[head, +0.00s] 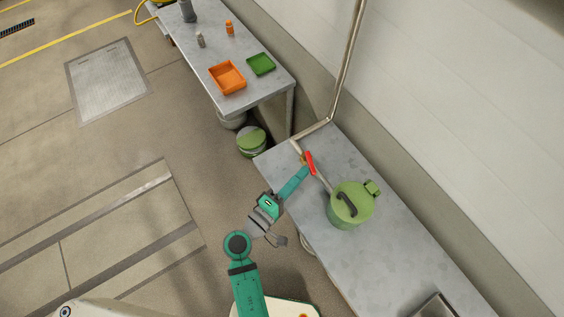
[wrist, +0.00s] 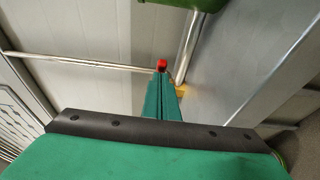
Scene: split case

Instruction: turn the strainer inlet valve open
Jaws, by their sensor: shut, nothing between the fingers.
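The strainer is a green round pot (head: 345,211) with a black handle on its lid, standing on the grey bench. A metal pipe runs into it from the upper left. On that pipe sits the inlet valve with a red lever (head: 311,162) and a brass-coloured body (head: 302,158). My gripper (head: 305,171) is shut and empty, its green fingertips close beside the lever. In the wrist view the shut fingers (wrist: 163,82) point at the lever's red end (wrist: 162,64), with the brass part (wrist: 181,90) just right. I cannot tell whether they touch. The fingers hide part of the lever.
The bench (head: 393,250) runs along the wall, with clear room right of the strainer. A tall pipe (head: 348,60) rises at the bench's far end. A second table holds an orange tray (head: 243,88) and a green tray (head: 272,69). A green-lidded bucket (head: 251,139) stands between.

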